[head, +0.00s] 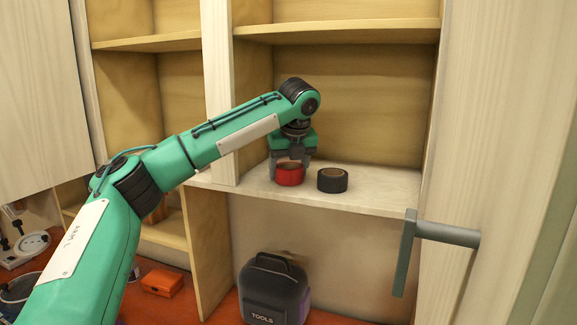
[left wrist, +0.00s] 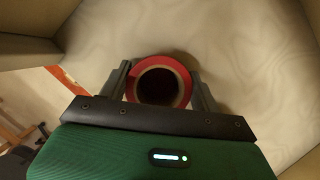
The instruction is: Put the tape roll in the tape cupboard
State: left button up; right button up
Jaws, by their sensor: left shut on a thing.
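A red tape roll (head: 290,174) is at the front left of a pale shelf (head: 385,190) in the open cupboard. My left gripper (head: 291,168) points down and is shut on the red roll, with a finger on either side of it. In the left wrist view the red roll (left wrist: 159,82) lies between the two fingers of the left gripper (left wrist: 160,85), over or on the pale shelf surface. I cannot tell whether the roll touches the shelf. A black tape roll (head: 332,180) lies flat on the shelf just right of the red one. My right gripper is out of view.
A black tool case (head: 275,290) marked TOOLS stands below the shelf, and a small orange-red box (head: 162,282) lies left of it. The cupboard's divider (head: 219,100) rises left of the roll. A door handle (head: 406,255) sticks out at the right. The shelf's right part is clear.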

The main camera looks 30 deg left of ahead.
pick_arm(q)
jog(key=shift+f, duration=0.15)
jog(key=o, duration=1)
jog(key=shift+r, duration=0.25)
jog(key=b+v, duration=0.2)
jog(key=v, duration=0.2)
jog(key=shift+d+b, duration=0.15)
jog(key=shift+b, duration=0.25)
jog(key=v, duration=0.8)
jog(key=shift+f, duration=0.1)
